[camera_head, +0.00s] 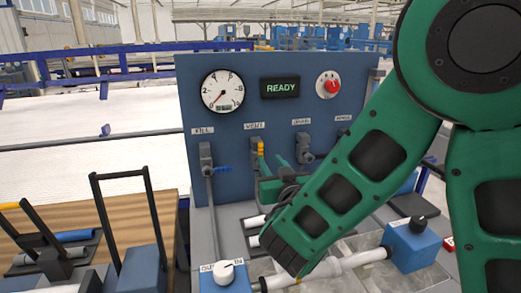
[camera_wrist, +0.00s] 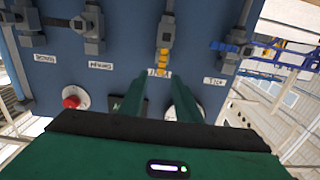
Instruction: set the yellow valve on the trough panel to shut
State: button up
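The yellow valve (camera_head: 261,150) is on the blue trough panel (camera_head: 270,115), below a label that seems to read VENT. Its handle looks upright, in line with the pipe. In the wrist view, which sees the panel upside down, the yellow handle (camera_wrist: 162,62) points toward my gripper (camera_wrist: 163,78). The two green fingers are apart, with the handle's end at the gap between their tips. I cannot tell if they touch it. In the head view my gripper (camera_head: 268,162) is close to the valve, and my arm hides part of the lower panel.
A blue-handled valve (camera_head: 208,160) is just left, its handle sideways. A grey valve (camera_head: 304,150) is to the right. Above are a gauge (camera_head: 222,90), a READY display (camera_head: 280,87) and a red knob (camera_head: 328,85). White pipes and a blue box (camera_head: 411,243) lie below.

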aim_at(261, 148)
jog(key=x, duration=1)
jog(key=shift+w+a, duration=0.25)
jog(key=shift+a, duration=0.05)
grip_shut()
